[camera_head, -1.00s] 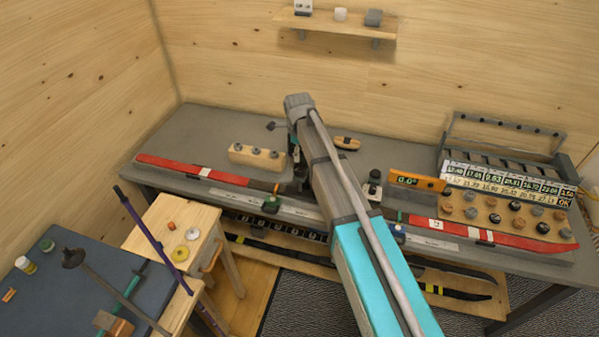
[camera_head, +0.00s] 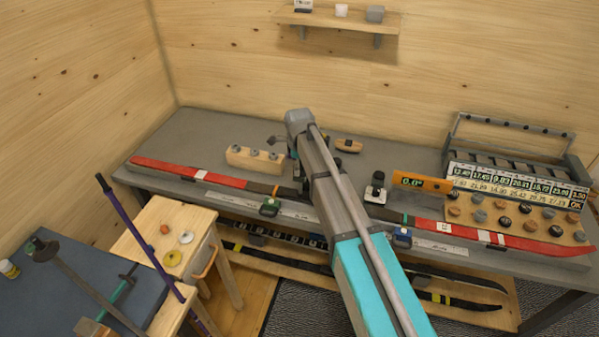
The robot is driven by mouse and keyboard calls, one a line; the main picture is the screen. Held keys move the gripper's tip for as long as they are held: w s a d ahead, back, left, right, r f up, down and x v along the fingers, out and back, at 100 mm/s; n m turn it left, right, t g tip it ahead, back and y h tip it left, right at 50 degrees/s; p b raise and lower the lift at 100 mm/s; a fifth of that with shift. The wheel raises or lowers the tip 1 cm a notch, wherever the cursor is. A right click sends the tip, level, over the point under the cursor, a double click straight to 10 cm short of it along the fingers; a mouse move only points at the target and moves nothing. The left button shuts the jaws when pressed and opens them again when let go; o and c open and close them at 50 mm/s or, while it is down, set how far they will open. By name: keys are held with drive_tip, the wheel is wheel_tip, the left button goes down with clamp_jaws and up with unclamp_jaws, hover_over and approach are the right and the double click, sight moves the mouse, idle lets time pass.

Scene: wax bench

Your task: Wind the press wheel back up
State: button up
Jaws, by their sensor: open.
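My arm reaches from the bottom right up to the bench, and its wrist hides most of my gripper (camera_head: 292,153). The gripper is open and points down near the middle of the bench. I cannot make out a press wheel clearly; my arm covers that part of the bench. A small dark knob-like piece (camera_head: 275,140) shows just left of my wrist, and I cannot tell what it belongs to. A red ski (camera_head: 190,170) lies along the bench front and passes behind my arm, with a green clamp (camera_head: 270,206) and a blue clamp (camera_head: 402,238) at the bench edge.
A wooden block with knobs (camera_head: 240,157) stands left of my wrist. A small brush (camera_head: 348,146) and a dark stand (camera_head: 376,187) are to its right. The back left bench is clear.

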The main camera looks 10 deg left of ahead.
drive_tip(key=shift+f+b, duration=0.3)
drive_tip(key=shift+f, duration=0.25)
drive_tip(key=c, duration=1.1)
drive_tip(key=shift+n, duration=0.3)
